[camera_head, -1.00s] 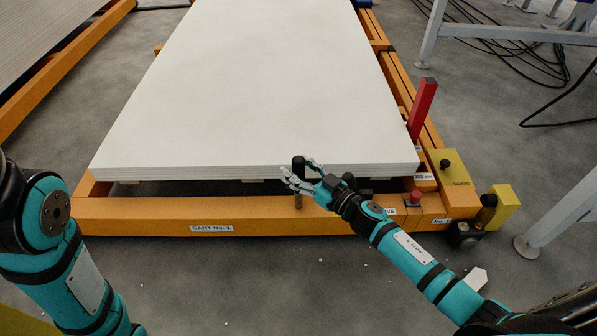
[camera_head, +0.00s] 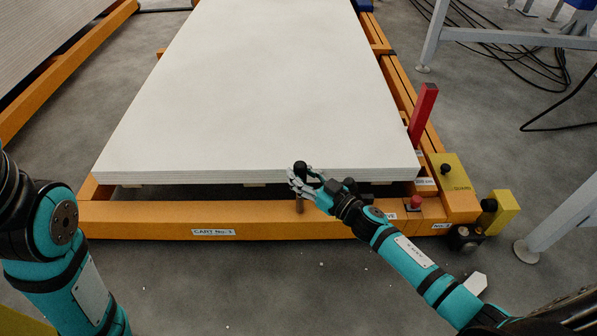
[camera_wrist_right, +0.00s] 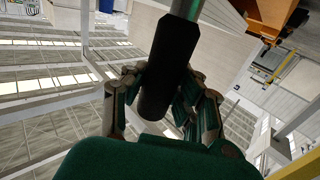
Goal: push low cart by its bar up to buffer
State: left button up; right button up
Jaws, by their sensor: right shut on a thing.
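My right gripper (camera_head: 303,181) is shut around this bar. The right wrist view shows the black grip (camera_wrist_right: 165,70) between the fingers (camera_wrist_right: 160,100). My left arm shows at the lower left, but its gripper is out of view. No buffer can be made out for certain.
A red lever (camera_head: 424,112), a red button (camera_head: 416,202) and a yellow block (camera_head: 505,210) sit at the cart's right side. A grey frame leg (camera_head: 560,220) stands close to the right. Black cables (camera_head: 530,60) lie on the floor behind. Another orange frame (camera_head: 60,70) is at the far left.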

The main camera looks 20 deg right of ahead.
jog(key=shift+d+f, duration=0.1)
jog(key=shift+d, duration=0.5)
jog(key=shift+s+d, duration=0.1)
jog(key=o, duration=1.1)
jog(key=shift+s+d, duration=0.15)
jog(key=v, duration=1.2)
